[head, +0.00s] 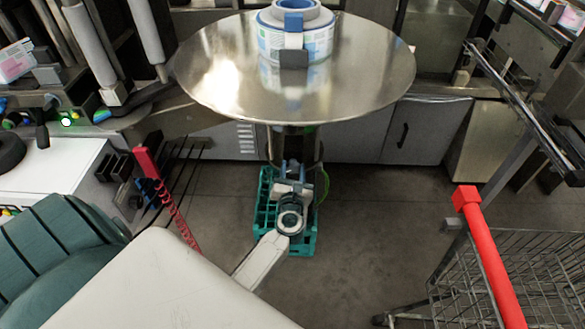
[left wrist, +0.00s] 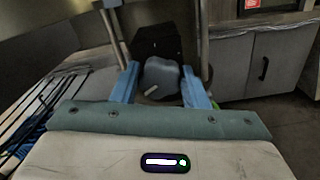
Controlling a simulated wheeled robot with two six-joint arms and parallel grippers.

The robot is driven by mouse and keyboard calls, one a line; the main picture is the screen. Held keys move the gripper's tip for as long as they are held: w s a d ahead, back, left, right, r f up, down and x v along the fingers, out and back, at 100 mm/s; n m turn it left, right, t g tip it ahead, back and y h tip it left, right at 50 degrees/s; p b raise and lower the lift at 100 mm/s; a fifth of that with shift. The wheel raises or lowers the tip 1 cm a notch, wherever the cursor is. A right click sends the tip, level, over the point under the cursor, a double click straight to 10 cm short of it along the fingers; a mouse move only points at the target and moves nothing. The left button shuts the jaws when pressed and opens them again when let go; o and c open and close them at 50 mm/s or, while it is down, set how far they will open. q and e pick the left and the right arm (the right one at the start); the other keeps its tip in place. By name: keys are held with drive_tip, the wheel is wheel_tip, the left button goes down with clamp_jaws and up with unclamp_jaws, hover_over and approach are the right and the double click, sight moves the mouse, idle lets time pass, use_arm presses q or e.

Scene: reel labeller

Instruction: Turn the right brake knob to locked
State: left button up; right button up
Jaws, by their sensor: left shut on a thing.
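A grey-blue knob (left wrist: 162,76) with a pale pointer mark slanting to its lower left shows in the left wrist view, in front of a dark block (left wrist: 158,42). My left gripper (left wrist: 159,82) has its two blue fingers on either side of the knob and is shut on it. In the head view my left gripper (head: 293,172) is below the front edge of a large round metal plate (head: 215,70); the knob is hidden there. No lettering by the knob is readable. My right gripper is not in view.
A labelled reel (head: 318,42) sits on the round plate. A teal crate (head: 303,243) stands on the floor beneath my left gripper. A wire cart (head: 540,270) with a red handle (head: 490,260) is at the right. Black rods (head: 178,180) project at the left. Floor between is clear.

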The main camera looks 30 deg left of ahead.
use_arm(q)
drive_tip(key=o, duration=1)
drive_tip(key=b+v, duration=0.3)
drive_tip(key=v, duration=0.8)
drive_tip(key=shift+a, duration=0.1)
